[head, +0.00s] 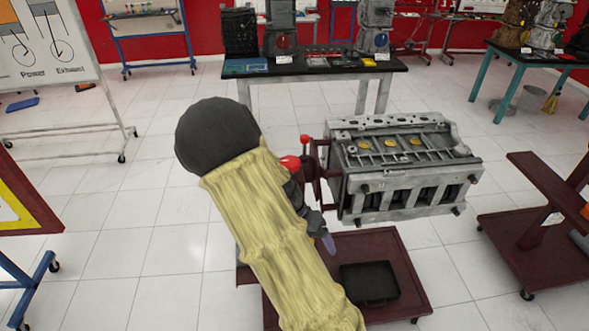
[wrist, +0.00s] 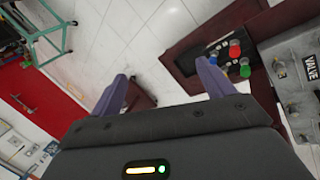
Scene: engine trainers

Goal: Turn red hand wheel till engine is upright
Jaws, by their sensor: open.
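The grey engine block (head: 405,165) is held on a dark red wheeled stand (head: 395,250). A face with yellow discs points mostly up, and a side with dark openings faces me. The red hand wheel is partly hidden behind my arm at the block's left; a red knob (head: 305,138) and dark red parts show. My gripper is mostly hidden by my arm in the head view, with a purple fingertip (head: 328,243) low beside the stand. In the wrist view my gripper (wrist: 165,80) is open, with nothing between its fingers. The hand wheel is not clearly seen there.
A black tray (head: 369,283) lies on the stand's base. Another dark red stand (head: 540,225) is close on the right. A dark table (head: 315,70) with engine parts stands behind. The wrist view shows red, green and blue pieces (wrist: 235,50) on a dark panel.

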